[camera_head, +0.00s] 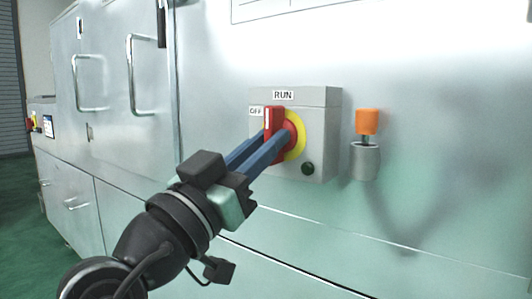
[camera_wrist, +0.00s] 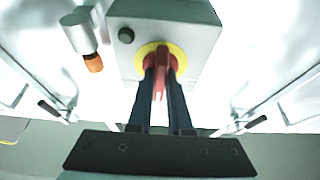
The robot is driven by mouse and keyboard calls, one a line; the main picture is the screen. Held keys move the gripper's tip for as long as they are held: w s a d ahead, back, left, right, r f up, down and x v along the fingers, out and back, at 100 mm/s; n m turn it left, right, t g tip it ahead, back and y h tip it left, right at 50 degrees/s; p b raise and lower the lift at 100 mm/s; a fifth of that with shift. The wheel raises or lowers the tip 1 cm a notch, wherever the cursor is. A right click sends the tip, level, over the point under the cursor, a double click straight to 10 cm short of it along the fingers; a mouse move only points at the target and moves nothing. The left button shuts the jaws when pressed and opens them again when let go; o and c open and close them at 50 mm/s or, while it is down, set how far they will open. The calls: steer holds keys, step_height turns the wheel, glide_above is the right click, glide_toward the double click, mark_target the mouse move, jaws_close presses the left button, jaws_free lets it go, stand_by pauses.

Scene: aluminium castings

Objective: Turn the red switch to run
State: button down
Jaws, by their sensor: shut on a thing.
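The red switch (camera_head: 274,119) is a lever handle with a white line, on a round yellow plate (camera_head: 296,137) on a grey box (camera_head: 325,110). A RUN label (camera_head: 283,95) is above it and an OFF label (camera_head: 255,112) to its upper left. The handle looks upright, its white line vertical toward the RUN side. My gripper (camera_head: 272,139) has its blue fingers on either side of the handle, shut on it. In the wrist view the red handle (camera_wrist: 160,75) sits between the two fingers (camera_wrist: 161,90). The fingers hide the lower part of the handle.
A dark green button (camera_head: 307,168) is at the box's lower right. Pale metal cabinet doors with bar handles (camera_head: 132,75) are at the left.

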stand_by(0.3)
steer(key=c, duration=0.8)
jaws_free()
steer(key=shift+c, duration=0.2)
steer(key=p+v, duration=0.2)
steer(key=v, duration=1.1)
